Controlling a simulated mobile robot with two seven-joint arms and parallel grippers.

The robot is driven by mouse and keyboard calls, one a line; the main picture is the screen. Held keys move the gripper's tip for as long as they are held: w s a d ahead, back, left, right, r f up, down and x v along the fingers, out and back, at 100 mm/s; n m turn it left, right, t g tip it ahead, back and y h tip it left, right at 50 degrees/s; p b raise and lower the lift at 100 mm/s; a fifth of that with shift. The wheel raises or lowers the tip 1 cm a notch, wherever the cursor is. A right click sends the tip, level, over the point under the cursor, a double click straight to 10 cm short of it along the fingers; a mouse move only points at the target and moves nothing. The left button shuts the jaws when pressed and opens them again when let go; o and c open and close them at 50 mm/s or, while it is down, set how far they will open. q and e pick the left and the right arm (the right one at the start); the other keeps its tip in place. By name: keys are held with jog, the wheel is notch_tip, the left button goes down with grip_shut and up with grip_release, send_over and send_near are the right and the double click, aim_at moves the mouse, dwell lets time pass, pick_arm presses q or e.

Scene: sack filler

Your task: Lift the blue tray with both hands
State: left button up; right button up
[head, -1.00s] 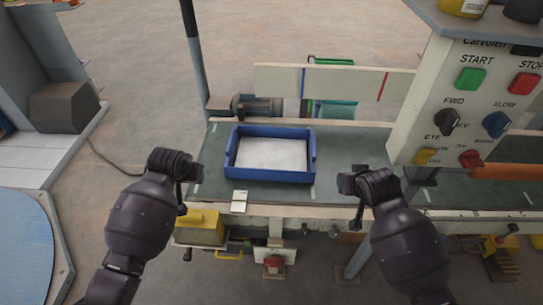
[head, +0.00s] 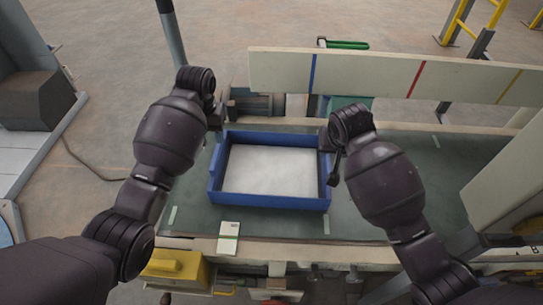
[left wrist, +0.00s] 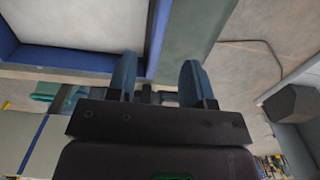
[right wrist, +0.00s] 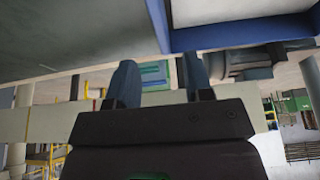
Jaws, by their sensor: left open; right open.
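The blue tray (head: 268,201) sits flat on the dark green bench top, with a whitish fill inside. My left gripper (head: 213,106) is open by the tray's far left corner. In the left wrist view, a tray side wall (left wrist: 157,38) lines up between its fingertips (left wrist: 158,62). My right gripper (head: 332,165) is open beside the tray's right wall. In the right wrist view, a tray wall (right wrist: 157,22) lines up between its fingertips (right wrist: 156,65). I cannot tell whether either gripper touches the tray.
A pale rail (head: 385,78) with coloured stripes stands behind the tray. A white card (head: 228,232) lies at the bench's front edge, near a yellow box (head: 175,268). The bench top (head: 420,165) is clear to the right. A pale panel (head: 508,180) stands at far right.

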aim_at(215, 157)
pick_arm(q)
jog(key=shift+f, duration=0.1)
pick_arm(e)
jog(key=shift+f, duration=0.1)
pick_arm(q)
jog(key=shift+s, duration=0.2)
pick_arm(e)
jog(key=shift+s, duration=0.15)
pick_arm(q)
jog(key=shift+f, duration=5.4)
pick_arm(e)
jog(key=shift+x, duration=5.4)
pick_arm(q)
grip_shut()
pick_arm(e)
grip_shut()
